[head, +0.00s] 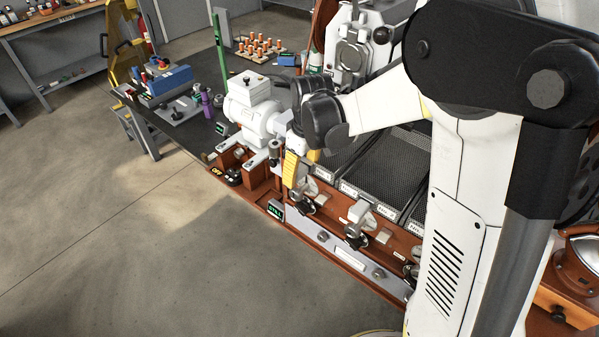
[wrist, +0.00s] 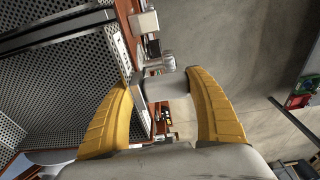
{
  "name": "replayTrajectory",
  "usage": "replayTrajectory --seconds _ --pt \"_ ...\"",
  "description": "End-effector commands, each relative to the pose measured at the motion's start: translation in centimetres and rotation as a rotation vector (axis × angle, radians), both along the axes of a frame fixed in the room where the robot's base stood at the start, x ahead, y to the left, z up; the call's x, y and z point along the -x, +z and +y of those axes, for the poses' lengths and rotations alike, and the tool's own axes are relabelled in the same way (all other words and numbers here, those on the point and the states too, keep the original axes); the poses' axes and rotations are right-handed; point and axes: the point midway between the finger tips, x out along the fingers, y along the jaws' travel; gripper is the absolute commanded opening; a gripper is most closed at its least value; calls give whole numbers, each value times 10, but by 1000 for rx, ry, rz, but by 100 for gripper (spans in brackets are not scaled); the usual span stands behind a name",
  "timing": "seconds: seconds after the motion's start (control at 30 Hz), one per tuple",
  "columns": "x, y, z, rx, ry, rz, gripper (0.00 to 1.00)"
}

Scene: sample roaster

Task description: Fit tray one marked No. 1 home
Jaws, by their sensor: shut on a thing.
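My gripper (head: 299,168) is at the left end of the row of perforated trays, with its yellow fingers pointing down. In the wrist view my gripper (wrist: 163,80) is shut on a grey handle (wrist: 163,87) between its two fingers. A perforated tray (wrist: 50,85) lies just left of the fingers, with a pale label strip (wrist: 118,48) on its edge. The handle looks close to that edge, but I cannot tell whether it joins it. Several perforated trays (head: 372,166) lie side by side in the head view.
Silver clamps (head: 359,213) line the reddish-brown front ledge near the trays. A white motor housing (head: 252,108) stands close left of my gripper. A green display (head: 277,210) is below it. A dark bench with a blue device (head: 168,80) is behind left. The floor (head: 120,240) in front is clear.

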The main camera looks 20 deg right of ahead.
Motion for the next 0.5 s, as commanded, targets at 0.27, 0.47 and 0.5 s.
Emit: replayTrajectory --seconds 0.27,0.47,0.5 --pt "0 0 0 0 0 0 90" --pt "0 1 0 0 0 0 90" --pt "0 2 0 0 0 0 90"
